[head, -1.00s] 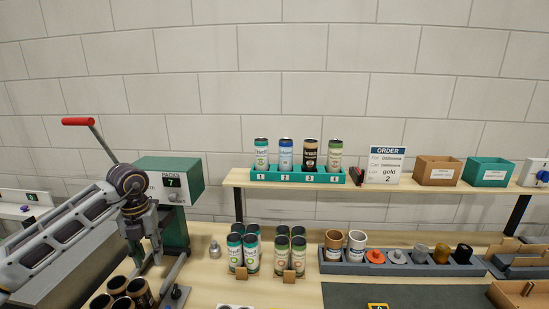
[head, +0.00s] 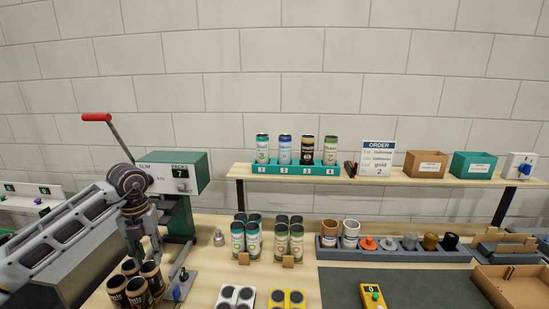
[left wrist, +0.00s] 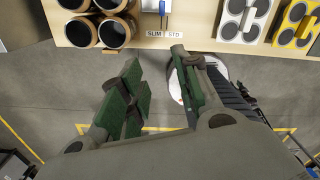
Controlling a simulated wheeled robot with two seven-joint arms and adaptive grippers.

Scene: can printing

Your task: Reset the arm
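My left arm comes in from the left in the head view. My left gripper (head: 145,246) points down in front of the green-and-grey press, above the table's left part. It is empty. In the left wrist view its two green-padded fingers (left wrist: 160,92) stand well apart with nothing between them, above the grey floor by the table edge. My right arm and gripper are not seen in the head view.
Black-and-brown cans (head: 137,285) stand just below my left gripper. The press (head: 172,172) with a red lever is beside it. More cans (head: 245,238) stand mid-table. A shelf (head: 380,181) holds four-slot can rack, order sign and boxes. A dark mat (head: 420,290) lies front right.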

